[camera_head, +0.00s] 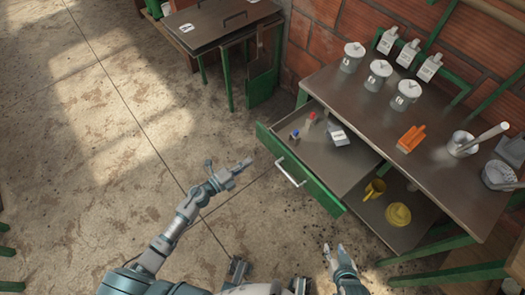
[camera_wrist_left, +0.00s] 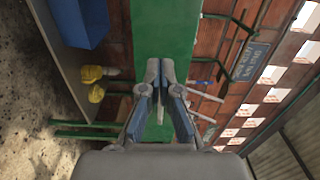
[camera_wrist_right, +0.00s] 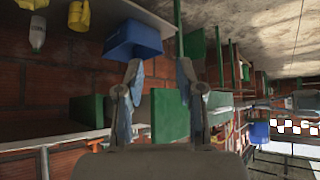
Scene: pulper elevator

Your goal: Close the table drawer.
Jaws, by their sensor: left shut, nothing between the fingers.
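The table drawer (camera_head: 335,165) is pulled out from under the brown table (camera_head: 440,125). It has a green front (camera_head: 300,170) with a pale handle (camera_head: 290,172). A blue item, a red item and a grey-white item lie inside it. My left gripper (camera_head: 250,162) is shut and empty, to the left of the drawer front and apart from it; its closed fingers show in the left wrist view (camera_wrist_left: 160,68). My right gripper (camera_head: 333,248) is open and empty, below the drawer front; its fingers stand apart in the right wrist view (camera_wrist_right: 158,72).
Several canisters (camera_head: 380,70), white bottles (camera_head: 405,50), an orange item (camera_head: 410,138) and a mortar (camera_head: 461,143) stand on the table. A yellow cup (camera_head: 375,187) and a yellow item (camera_head: 398,214) sit on the lower shelf. The floor left of the drawer is clear.

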